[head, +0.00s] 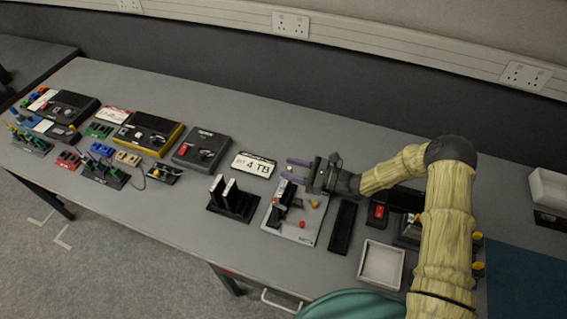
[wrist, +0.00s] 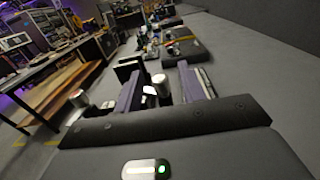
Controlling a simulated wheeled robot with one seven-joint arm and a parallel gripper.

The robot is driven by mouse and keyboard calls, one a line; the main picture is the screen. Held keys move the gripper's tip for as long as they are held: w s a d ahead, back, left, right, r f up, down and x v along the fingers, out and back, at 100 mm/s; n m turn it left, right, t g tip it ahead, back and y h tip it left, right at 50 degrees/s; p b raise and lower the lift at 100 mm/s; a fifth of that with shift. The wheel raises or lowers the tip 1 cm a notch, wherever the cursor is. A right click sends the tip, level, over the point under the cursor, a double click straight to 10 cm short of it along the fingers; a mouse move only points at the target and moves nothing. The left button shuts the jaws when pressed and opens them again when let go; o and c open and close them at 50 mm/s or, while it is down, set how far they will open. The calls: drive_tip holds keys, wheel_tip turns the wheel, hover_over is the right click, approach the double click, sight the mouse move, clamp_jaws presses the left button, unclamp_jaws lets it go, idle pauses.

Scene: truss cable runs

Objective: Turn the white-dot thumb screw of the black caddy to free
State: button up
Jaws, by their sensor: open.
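My gripper (head: 292,170) is open, its two purple fingers pointing left above the back edge of a light grey plate (head: 309,236). A black upright unit (head: 284,193) stands on that plate, just below the fingers; I take it for the black caddy but cannot be sure. In the wrist view, a silver cylindrical knob (wrist: 161,86) shows between the purple fingers (wrist: 163,92), apparently free of both.
The plate also bears yellow (head: 314,204) and red (head: 301,225) knobs. A black rack with white-faced modules (head: 229,192) stands left of it, a label card (head: 254,165) behind. A black tray (head: 343,227) and white tray (head: 381,264) lie right. The bench's back strip is clear.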

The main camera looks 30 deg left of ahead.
drive_tip(key=a, duration=0.3)
drive_tip(key=shift+s, duration=0.2)
clamp_jaws()
